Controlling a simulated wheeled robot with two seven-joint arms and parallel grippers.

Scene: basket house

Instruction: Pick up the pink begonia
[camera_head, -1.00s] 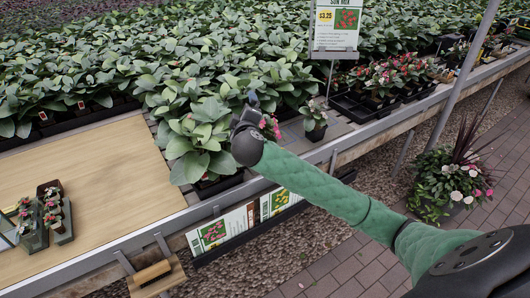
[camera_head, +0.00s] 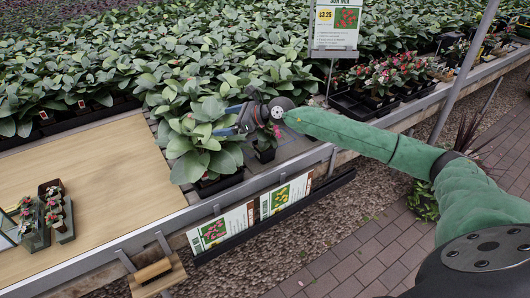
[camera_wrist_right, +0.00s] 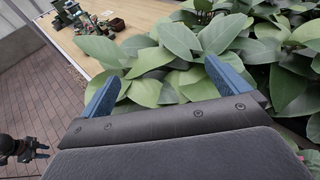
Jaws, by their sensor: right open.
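A small dark pot with pink flowers, the pink begonia (camera_head: 265,150), stands on the bench edge beside a large-leaved plant, just below my right wrist in the head view. The gripper partly covers its top. My right gripper (camera_head: 229,121) is open, with its fingers pointing left over the large green leaves. A dark gripper-like part, probably my left gripper (camera_wrist_right: 22,149), shows small at the lower left there.
Dense large-leaved plants (camera_head: 200,140) crowd the bench behind and left of the gripper. A wooden board (camera_head: 90,190) at left holds small flower pots (camera_head: 55,215). A price sign (camera_head: 336,28) stands behind. More potted flowers (camera_head: 385,78) sit at the right. A metal post (camera_head: 462,70) rises at right.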

